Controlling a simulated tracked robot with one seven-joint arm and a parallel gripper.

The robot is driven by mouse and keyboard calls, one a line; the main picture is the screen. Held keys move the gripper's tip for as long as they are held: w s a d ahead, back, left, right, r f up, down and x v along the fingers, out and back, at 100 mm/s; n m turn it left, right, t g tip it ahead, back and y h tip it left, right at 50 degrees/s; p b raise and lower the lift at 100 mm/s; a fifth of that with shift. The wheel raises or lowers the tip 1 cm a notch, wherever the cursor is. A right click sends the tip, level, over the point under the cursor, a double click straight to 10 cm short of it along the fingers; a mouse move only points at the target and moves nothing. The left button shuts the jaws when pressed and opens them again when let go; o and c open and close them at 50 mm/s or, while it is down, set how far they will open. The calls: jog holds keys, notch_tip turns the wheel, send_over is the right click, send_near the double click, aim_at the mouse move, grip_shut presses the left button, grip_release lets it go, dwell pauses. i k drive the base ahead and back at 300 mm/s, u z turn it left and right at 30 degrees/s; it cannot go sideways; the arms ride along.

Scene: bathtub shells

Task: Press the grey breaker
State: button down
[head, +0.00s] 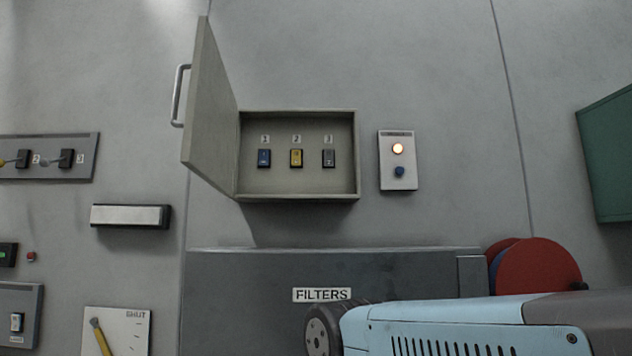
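The grey breaker (328,158) is the rightmost of three small switches in an open wall box (357,150), under the label 3. A yellow breaker (296,158) sits in the middle under label 2, and a blue breaker (264,158) at the left under label 1. The box door (212,110) stands swung open to the left. My light-blue arm crosses the lower right, below the box. My gripper is not in view.
A white panel with a lit lamp (398,148) and a blue button (399,171) is right of the box. A grey cabinet labelled FILTERS (240,290) stands below. Red discs (538,268) are at the lower right. Other switches (66,158) are at the left.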

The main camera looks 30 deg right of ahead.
aim_at(329, 153)
jog(key=z, duration=0.65)
jog(key=k, duration=1.35)
jog(key=u, duration=0.65)
jog(key=i, duration=1.4)
jog(key=z, duration=0.4)
